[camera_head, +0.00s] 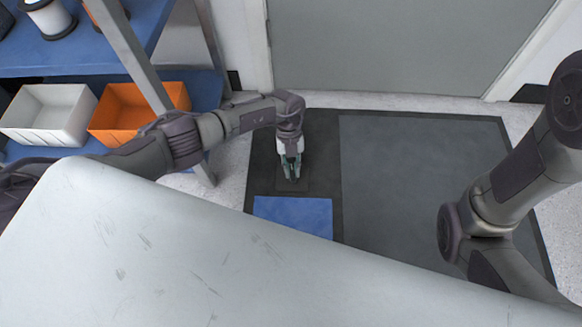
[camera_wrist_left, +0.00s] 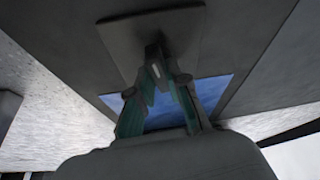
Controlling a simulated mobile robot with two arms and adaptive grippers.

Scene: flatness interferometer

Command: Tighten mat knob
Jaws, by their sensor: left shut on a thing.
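The floor mat (camera_head: 420,180) lies in front of a grey door. It has a blue panel (camera_head: 293,215), which also shows in the left wrist view (camera_wrist_left: 215,90). A dark square plate (camera_wrist_left: 120,40) lies on the mat, and the knob (camera_wrist_left: 155,58) stands on it. My left gripper (camera_head: 291,170) reaches down over the mat's left part, just above the blue panel. In the left wrist view its teal-padded fingers (camera_wrist_left: 158,78) are shut on the knob, and they partly hide it. My right gripper is out of view; only my right arm shows at the right.
A large pale, scratched surface (camera_head: 150,250) fills the foreground. A blue shelf (camera_head: 85,50) at the left holds a white bin (camera_head: 45,125), an orange bin (camera_head: 120,125) and spools. A grey door (camera_head: 400,45) stands behind the mat. The mat's right part is clear.

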